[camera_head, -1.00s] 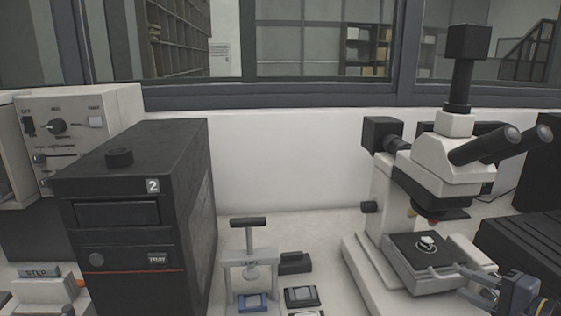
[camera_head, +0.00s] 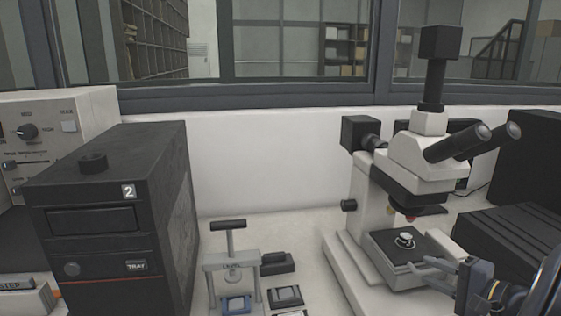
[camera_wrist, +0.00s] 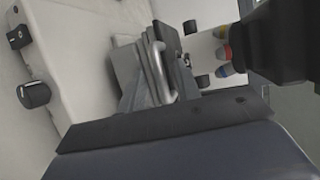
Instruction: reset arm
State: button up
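My gripper (camera_head: 424,270) is at the lower right of the head view, low beside the right side of the microscope stage (camera_head: 382,248). Its grey fingers overlap the stage edge in the picture, and the gap between them is not clear. A small round silvery piece (camera_head: 405,240) lies on the dark stage plate, apart from the fingers. In the wrist view, the dark plate and blue-grey body of my own arm fill the bottom. The microscope objectives (camera_wrist: 224,52) show at the upper right there.
The white microscope (camera_head: 425,150) stands close above my gripper. A dark ribbed unit (camera_head: 515,240) is on its right. A small press (camera_head: 232,262) with mounts, a black box (camera_head: 110,215) marked 2 and a control unit (camera_head: 60,135) are to the left.

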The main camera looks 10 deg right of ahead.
jog(key=shift+x, duration=0.75)
jog(key=s+a+p+v, duration=0.1)
jog(key=v, duration=1.4)
jog(key=p+x, duration=0.2)
jog(key=x, duration=1.1)
jog(key=shift+s+a+f+p, duration=0.15)
jog(key=shift+s+f+p, duration=0.05)
jog(key=shift+f+p, duration=0.15)
jog(key=shift+a+r, duration=0.1)
